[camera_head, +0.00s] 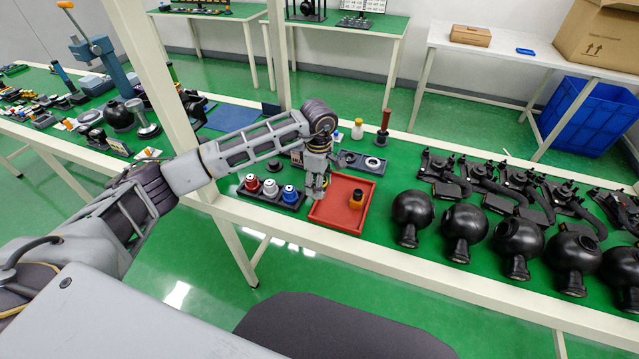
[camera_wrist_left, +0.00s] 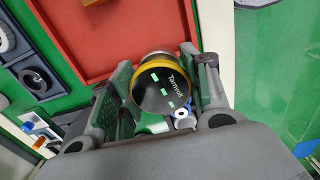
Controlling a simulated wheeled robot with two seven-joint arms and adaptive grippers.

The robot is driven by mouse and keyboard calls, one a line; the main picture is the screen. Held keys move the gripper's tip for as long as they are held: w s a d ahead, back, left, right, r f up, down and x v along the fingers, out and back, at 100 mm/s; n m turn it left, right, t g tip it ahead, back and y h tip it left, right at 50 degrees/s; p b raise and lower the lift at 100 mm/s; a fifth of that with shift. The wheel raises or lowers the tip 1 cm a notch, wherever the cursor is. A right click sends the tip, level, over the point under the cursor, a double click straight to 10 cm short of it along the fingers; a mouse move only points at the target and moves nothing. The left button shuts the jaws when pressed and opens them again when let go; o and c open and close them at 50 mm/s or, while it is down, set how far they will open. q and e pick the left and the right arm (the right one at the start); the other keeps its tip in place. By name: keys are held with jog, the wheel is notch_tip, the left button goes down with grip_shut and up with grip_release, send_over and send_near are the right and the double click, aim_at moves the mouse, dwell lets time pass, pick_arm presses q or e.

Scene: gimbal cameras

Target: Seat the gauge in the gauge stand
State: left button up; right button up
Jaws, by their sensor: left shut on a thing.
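My left gripper (camera_head: 315,192) is over the left edge of the red tray (camera_head: 331,221). In the left wrist view its fingers (camera_wrist_left: 158,88) are shut on the gauge (camera_wrist_left: 160,90), a round black piece with a yellow rim, printed lettering and small green marks on its face. The gauge is mostly hidden by the gripper in the head view. A dark plate with round recesses (camera_head: 362,161), probably the gauge stand, lies behind the tray; similar dark ringed parts (camera_wrist_left: 36,80) show at the left of the left wrist view. My right gripper is in neither view.
A yellow-and-dark piece (camera_head: 356,199) stands in the red tray. A rack with red, white and blue capped pieces (camera_head: 271,191) is left of it. Several black round housings (camera_head: 412,213) stand to the right. A pale upright post (camera_head: 160,85) is near my left arm.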

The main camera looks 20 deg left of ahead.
pick_arm(q)
jog(key=m, duration=0.4)
jog(key=shift+w+a+f+m, duration=0.2)
jog(key=shift+w+a+m, duration=0.1)
jog(key=shift+a, duration=0.05)
jog(key=m, duration=0.4)
jog(key=shift+w+a+f+m, duration=0.25)
jog(key=shift+a+m, duration=0.05)
jog(key=shift+a, duration=0.05)
jog(key=m, duration=0.3)
jog(key=shift+w+a+f+m, duration=0.2)
jog(key=shift+a+m, duration=0.1)
jog(key=shift+m, duration=0.1)
jog(key=shift+w+a+f+m, duration=0.1)
jog(key=shift+a+m, duration=0.05)
jog(key=shift+m, duration=0.65)
jog(key=shift+w+a+f+m, duration=0.1)
jog(key=shift+a+m, duration=0.05)
jog(key=shift+m, duration=0.65)
jog(key=shift+w+a+m, duration=0.1)
jog(key=shift+m, duration=0.5)
